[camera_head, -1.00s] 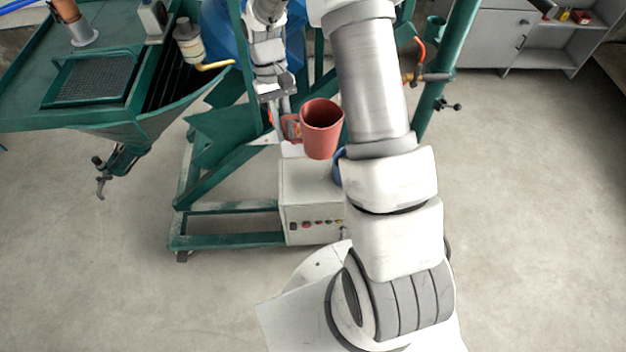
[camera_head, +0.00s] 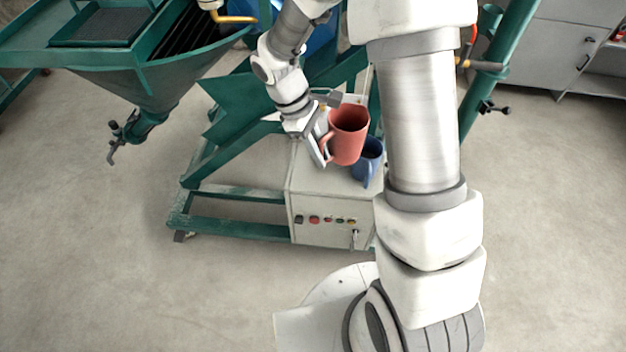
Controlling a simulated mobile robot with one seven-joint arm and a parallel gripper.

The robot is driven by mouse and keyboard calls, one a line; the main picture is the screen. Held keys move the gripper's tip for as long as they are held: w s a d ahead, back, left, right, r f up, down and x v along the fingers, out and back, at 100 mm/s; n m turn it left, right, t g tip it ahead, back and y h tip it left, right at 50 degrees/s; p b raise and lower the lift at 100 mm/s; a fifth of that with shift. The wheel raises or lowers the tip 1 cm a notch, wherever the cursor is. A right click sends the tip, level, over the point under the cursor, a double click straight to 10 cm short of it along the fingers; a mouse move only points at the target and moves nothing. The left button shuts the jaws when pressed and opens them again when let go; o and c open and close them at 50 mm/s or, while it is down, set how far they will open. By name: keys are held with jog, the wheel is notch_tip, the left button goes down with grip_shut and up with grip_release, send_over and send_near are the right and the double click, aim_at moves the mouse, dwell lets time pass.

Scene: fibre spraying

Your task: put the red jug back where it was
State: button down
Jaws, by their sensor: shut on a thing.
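The red jug (camera_head: 349,136) is upright or nearly so, with its handle on its left side. My gripper (camera_head: 324,146) reaches down from the upper left and is shut on the jug at its handle side. The jug shows over the top of the white control box (camera_head: 331,212). I cannot tell whether its base touches the box.
The box has a row of buttons on its front and sits by a green machine frame (camera_head: 232,230). A green hopper (camera_head: 146,70) with a valve is at upper left. My arm covers the area right of the box. The grey floor (camera_head: 95,230) is clear at left.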

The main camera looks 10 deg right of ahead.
notch_tip(320, 180, down, 11)
jog(key=s+a+n+t+b, duration=0.2)
jog(key=s+n+t+b, duration=0.1)
jog(key=n+b, duration=0.6)
jog(key=shift+m+h, duration=0.4)
jog(key=shift+w+d+f+b, duration=0.2)
jog(key=shift+w+f+b, duration=0.8)
jog(key=shift+w+f, duration=0.85)
jog(key=shift+w+d+f+b, duration=0.25)
jog(key=shift+w+f+b, duration=0.7)
jog(key=shift+w+f, duration=0.85)
jog(key=shift+w+d+f+b, duration=0.2)
jog(key=shift+w+f+b, duration=0.8)
jog(key=shift+w+f, duration=0.85)
jog(key=shift+w+r, duration=0.25)
jog(key=shift+f, duration=0.15)
jog(key=c, duration=0.8)
grip_release()
jog(key=shift+c, duration=0.2)
